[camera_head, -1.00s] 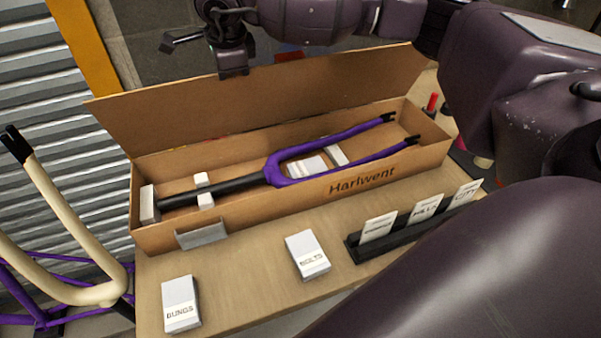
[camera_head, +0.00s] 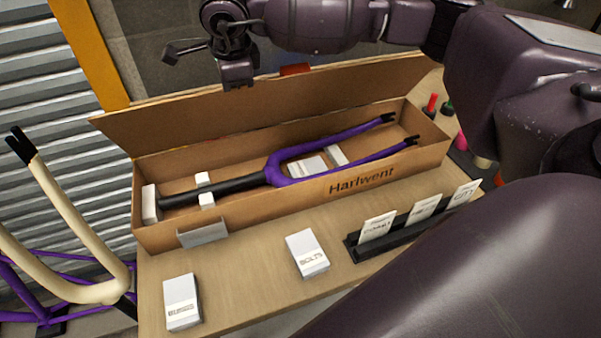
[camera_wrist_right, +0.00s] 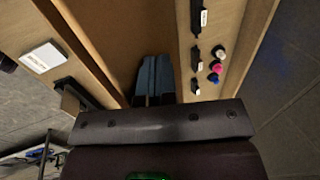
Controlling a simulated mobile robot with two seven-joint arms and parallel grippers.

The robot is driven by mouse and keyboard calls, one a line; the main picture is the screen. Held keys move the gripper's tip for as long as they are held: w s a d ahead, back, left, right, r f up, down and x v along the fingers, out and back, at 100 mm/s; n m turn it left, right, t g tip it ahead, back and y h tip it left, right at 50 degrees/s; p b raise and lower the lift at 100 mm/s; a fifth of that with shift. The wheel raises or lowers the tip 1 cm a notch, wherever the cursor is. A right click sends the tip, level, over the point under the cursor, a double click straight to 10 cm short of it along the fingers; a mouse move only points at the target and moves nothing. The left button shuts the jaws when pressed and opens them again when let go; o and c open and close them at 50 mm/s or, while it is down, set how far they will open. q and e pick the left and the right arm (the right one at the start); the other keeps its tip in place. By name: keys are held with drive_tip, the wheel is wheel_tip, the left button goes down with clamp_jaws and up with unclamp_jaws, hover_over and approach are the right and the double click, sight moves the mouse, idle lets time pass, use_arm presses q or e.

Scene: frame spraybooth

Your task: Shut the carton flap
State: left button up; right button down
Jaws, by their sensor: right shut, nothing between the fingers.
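A purple fork (camera_head: 290,170) with a black steerer lies inside with white packing pieces. My right gripper (camera_head: 238,86) is shut and empty, behind the flap's upper edge near its middle; I cannot tell whether it touches. In the right wrist view the shut fingers (camera_wrist_right: 153,80) point at brown board (camera_wrist_right: 150,30). My left gripper is not in view.
On the bench front stand two small white boxes (camera_head: 307,255) (camera_head: 182,302) and a black card holder (camera_head: 395,232). Coloured knobs (camera_head: 433,103) sit beyond the carton's right end. A cream and purple frame (camera_head: 85,250) stands at the left by a shutter (camera_head: 40,80).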

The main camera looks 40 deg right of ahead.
drive_tip(key=shift+s, duration=0.3)
drive_tip(key=shift+s+a+f, duration=0.1)
drive_tip(key=shift+s+a+f, duration=0.15)
drive_tip(key=shift+s, duration=0.4)
drive_tip(key=shift+s+a+f, duration=0.1)
drive_tip(key=shift+s+a, duration=0.05)
drive_tip(key=shift+s, duration=0.4)
drive_tip(key=shift+r+p, duration=1.9)
drive_tip(key=shift+r, duration=2.15)
drive_tip(key=shift+f, duration=0.1)
